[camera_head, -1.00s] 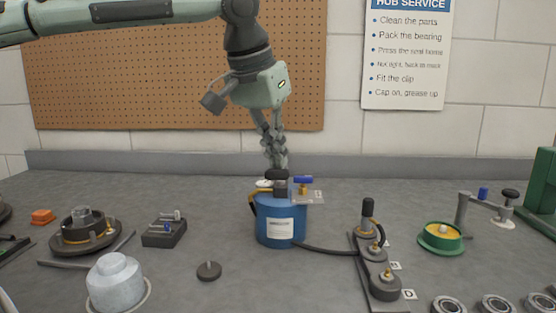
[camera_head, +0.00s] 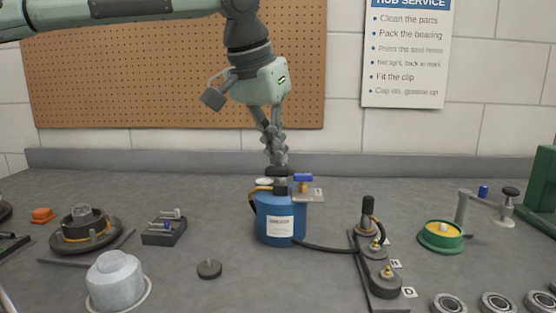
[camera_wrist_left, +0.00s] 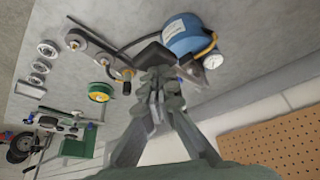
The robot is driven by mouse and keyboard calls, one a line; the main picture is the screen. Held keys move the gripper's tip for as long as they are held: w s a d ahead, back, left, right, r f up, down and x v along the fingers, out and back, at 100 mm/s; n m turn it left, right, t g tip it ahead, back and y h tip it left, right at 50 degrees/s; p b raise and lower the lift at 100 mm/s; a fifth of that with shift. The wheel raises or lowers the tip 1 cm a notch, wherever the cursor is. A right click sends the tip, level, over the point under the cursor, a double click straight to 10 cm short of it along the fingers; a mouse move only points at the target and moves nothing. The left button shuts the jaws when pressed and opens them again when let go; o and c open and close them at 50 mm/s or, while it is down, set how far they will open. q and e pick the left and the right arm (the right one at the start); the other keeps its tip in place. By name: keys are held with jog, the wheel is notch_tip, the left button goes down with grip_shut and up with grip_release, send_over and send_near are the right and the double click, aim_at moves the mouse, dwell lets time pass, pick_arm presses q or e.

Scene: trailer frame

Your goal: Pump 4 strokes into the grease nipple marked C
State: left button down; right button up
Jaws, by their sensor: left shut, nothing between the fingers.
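The blue grease pump (camera_head: 281,222) stands upright mid-bench, with a black handle (camera_head: 277,172) on top. Its black hose (camera_head: 325,248) runs right to a dark nipple block (camera_head: 377,270). A black coupler (camera_head: 368,207) stands upright at the block's far end; I cannot tell which nipple it is on. Small brass nipples show along the block. One tag reads D (camera_head: 409,292); I cannot make out a C. My left gripper (camera_head: 277,163) is shut and empty, fingers pointing down at the pump handle; contact is unclear. It also shows in the wrist view (camera_wrist_left: 161,82). My right gripper is out of view.
A green-rimmed tub (camera_head: 441,237) and a crank stand (camera_head: 463,207) are right of the block. Several bearing rings (camera_head: 498,305) lie at front right. A silver cap (camera_head: 115,280), a hub (camera_head: 85,230) and a small dark holder (camera_head: 164,231) are at left.

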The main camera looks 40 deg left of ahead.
aim_at(274, 167)
pick_arm(q)
jog(key=shift+s+d+f, duration=0.1)
jog(key=shift+s+f, duration=0.1)
jog(key=shift+f, duration=0.65)
jog(key=shift+s+f+b, duration=0.15)
jog(key=shift+f+b, duration=0.3)
jog(key=shift+f, duration=0.8)
